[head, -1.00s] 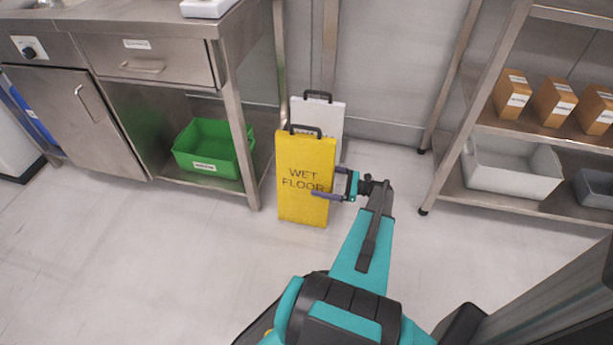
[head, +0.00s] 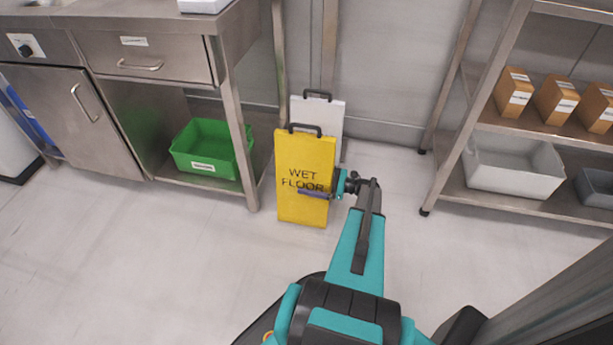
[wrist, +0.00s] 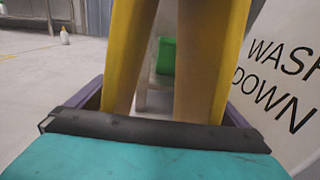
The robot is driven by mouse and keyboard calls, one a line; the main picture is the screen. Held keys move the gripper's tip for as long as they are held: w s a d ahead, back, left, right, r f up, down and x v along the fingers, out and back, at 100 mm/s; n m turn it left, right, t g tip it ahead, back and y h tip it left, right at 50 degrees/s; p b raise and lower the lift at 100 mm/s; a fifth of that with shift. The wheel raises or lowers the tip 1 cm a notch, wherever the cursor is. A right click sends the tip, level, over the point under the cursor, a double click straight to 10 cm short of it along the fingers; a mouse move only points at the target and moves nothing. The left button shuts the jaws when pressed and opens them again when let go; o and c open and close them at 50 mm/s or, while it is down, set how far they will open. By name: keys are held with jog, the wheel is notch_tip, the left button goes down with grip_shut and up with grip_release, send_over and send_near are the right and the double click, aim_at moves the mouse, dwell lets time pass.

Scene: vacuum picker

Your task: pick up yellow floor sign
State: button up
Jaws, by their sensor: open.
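The yellow floor sign (head: 303,155), marked WET FLOOR with a black handle on top, stands upright on the floor. My gripper (head: 316,191) is at its right side, with one purple finger across the front face below the lettering; the other finger is hidden behind the sign in the head view. In the wrist view the sign's two yellow panels (wrist: 128,50) show edge-on, with a gap between them. They stand between the open fingers of my gripper (wrist: 160,108). Whether either finger touches a panel is not clear.
A white sign (head: 329,112) stands close behind the yellow one; its WASH DOWN face (wrist: 285,75) is just beside my right finger in the wrist view. A steel bench (head: 238,125) with a green bin (head: 203,165) is left. A shelf rack (head: 465,130) is right. Front floor is clear.

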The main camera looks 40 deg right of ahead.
aim_at(310, 171)
dwell(0.4)
jog(key=c, duration=1.7)
jog(key=shift+c, duration=0.2)
jog(key=shift+r, duration=0.15)
notch_tip(310, 171, up, 4)
jog(key=shift+r+p, duration=0.1)
jog(key=shift+p, duration=0.95)
jog(key=s+a+p, duration=0.3)
jog(key=s+a, duration=0.7)
jog(key=a, duration=0.2)
jog(key=shift+a+r, duration=0.3)
jog(key=shift+r, duration=0.05)
